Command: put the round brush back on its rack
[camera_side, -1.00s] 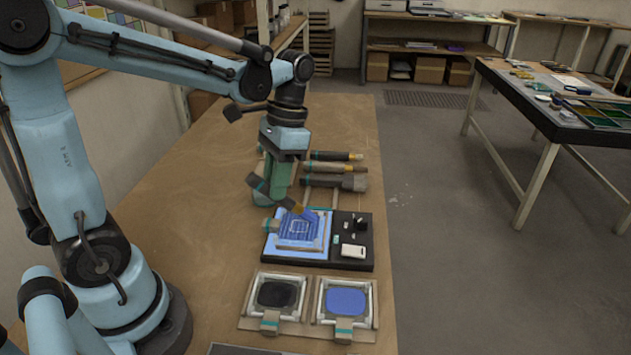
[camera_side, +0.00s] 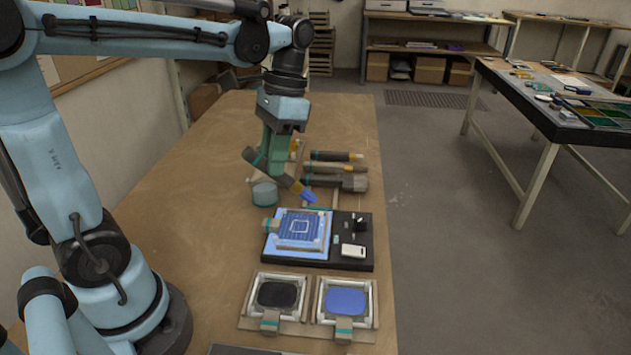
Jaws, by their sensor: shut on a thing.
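My gripper (camera_side: 270,163) is shut on the round brush (camera_side: 290,183). The brush is tilted, its blue-wetted tip pointing down to the right, in the air behind the glass panel. The brush rack (camera_side: 335,197) is to the right of my gripper, with several other brushes (camera_side: 338,169) lying across it. The brush in my grip is apart from the rack as far as I can tell. The glass panel (camera_side: 285,240), with blue paint and a pale square outline, sits in front on a black board (camera_side: 349,262).
A greenish cup (camera_side: 264,194) stands just below and left of my gripper. In front are two framed paint pads, one black (camera_side: 277,294) and one blue (camera_side: 345,301). The wooden bench (camera_side: 190,215) is clear to the left.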

